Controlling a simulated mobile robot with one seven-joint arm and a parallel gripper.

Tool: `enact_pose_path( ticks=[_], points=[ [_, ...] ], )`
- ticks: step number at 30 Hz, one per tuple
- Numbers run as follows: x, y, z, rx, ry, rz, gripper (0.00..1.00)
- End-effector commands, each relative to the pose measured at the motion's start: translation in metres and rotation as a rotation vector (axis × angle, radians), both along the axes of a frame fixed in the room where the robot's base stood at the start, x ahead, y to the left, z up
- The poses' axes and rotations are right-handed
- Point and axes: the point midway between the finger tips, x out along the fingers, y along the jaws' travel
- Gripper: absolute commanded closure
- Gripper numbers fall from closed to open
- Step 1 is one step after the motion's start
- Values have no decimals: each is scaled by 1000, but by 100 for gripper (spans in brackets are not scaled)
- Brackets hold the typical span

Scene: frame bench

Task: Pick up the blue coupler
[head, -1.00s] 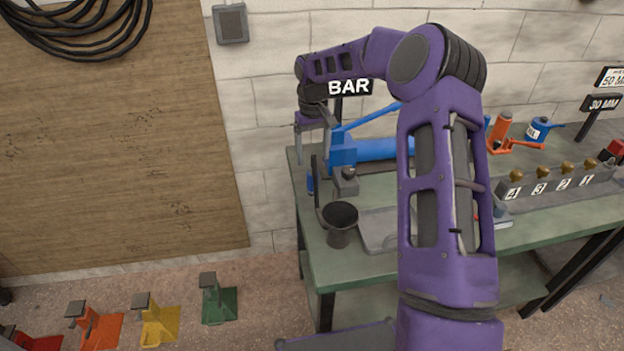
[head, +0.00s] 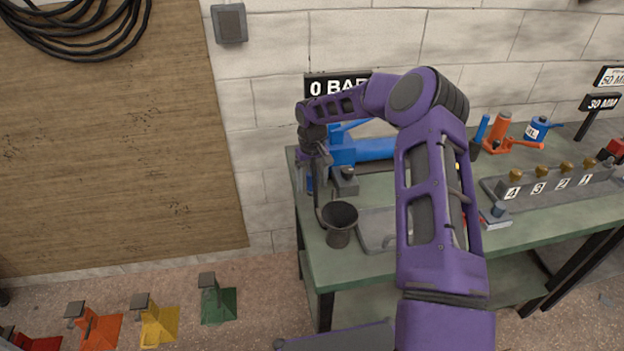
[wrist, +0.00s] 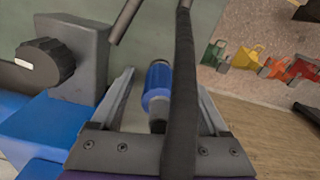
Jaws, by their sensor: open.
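The blue coupler (wrist: 157,88) is a small blue cylinder with a grey lower end, near the middle of the wrist view. In the head view only a bit of its blue (head: 309,184) shows beside my gripper (head: 318,178) at the bench's left end. My gripper (wrist: 165,84) is open, with one finger on each side of the coupler in the wrist view. I see no finger closed on it. A dark strip crosses close to the coupler and in front of the right finger.
A blue hand pump (head: 375,149) stands behind my gripper; its dark knob (wrist: 45,65) is left of the coupler. A black cup (head: 339,222) stands in front. A dark strip (wrist: 182,90) rises close by. The bench's left edge is near.

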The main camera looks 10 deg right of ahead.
Motion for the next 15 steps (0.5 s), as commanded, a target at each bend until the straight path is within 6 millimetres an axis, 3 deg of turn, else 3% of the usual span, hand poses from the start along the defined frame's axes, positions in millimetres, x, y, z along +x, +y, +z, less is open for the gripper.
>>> enact_pose_path(
  ticks=[3,15],
  points=[
    [0,0,0,0,0,0,24],
    [0,0,1,0,0,0,96]
  ],
)
